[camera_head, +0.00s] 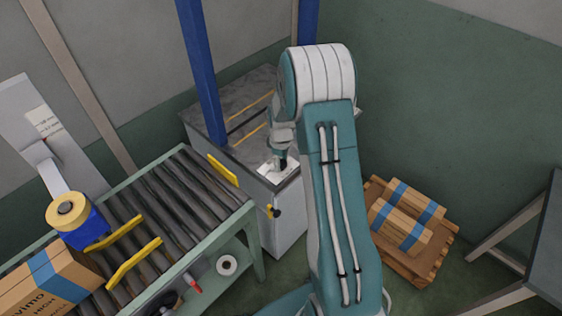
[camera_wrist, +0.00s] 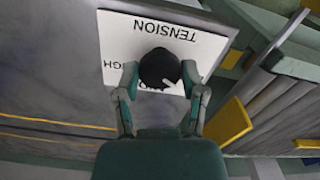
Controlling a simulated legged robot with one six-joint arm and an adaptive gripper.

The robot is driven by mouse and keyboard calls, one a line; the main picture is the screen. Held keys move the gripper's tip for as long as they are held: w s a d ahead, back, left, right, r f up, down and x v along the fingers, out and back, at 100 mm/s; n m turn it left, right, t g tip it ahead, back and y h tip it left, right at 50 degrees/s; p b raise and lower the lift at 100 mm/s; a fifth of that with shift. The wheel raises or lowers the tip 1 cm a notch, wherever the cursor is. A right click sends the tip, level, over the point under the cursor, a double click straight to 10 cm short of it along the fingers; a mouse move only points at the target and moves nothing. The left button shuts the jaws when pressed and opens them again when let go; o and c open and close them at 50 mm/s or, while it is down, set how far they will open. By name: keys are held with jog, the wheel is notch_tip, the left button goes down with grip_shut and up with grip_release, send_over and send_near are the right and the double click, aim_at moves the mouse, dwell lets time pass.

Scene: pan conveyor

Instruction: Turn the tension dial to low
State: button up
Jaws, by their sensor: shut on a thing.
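The tension dial (camera_wrist: 158,66) is a round black knob with a white pointer mark, on a white plate (camera_wrist: 115,27) lettered TENSION. In the wrist view the plate's lettering is upside down, and part of it is hidden by the dial and fingers. My gripper (camera_wrist: 160,82) has one finger on each side of the dial and is shut on it. In the head view my gripper (camera_head: 283,163) reaches down to the white plate (camera_head: 266,170) on the corner of the grey cabinet top; the dial is mostly hidden there.
A roller conveyor (camera_head: 190,192) with yellow guides (camera_head: 134,262) stands left of the cabinet (camera_head: 285,222). A taped carton (camera_head: 45,282) lies at its near end. A blue post (camera_head: 203,75) rises close by my arm. More cartons (camera_head: 400,225) sit on a pallet at the right.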

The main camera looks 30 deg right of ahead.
jog(key=shift+f, duration=0.1)
dwell(0.3)
jog(key=o, duration=1.2)
jog(key=shift+c, duration=0.2)
notch_tip(320, 180, up, 12)
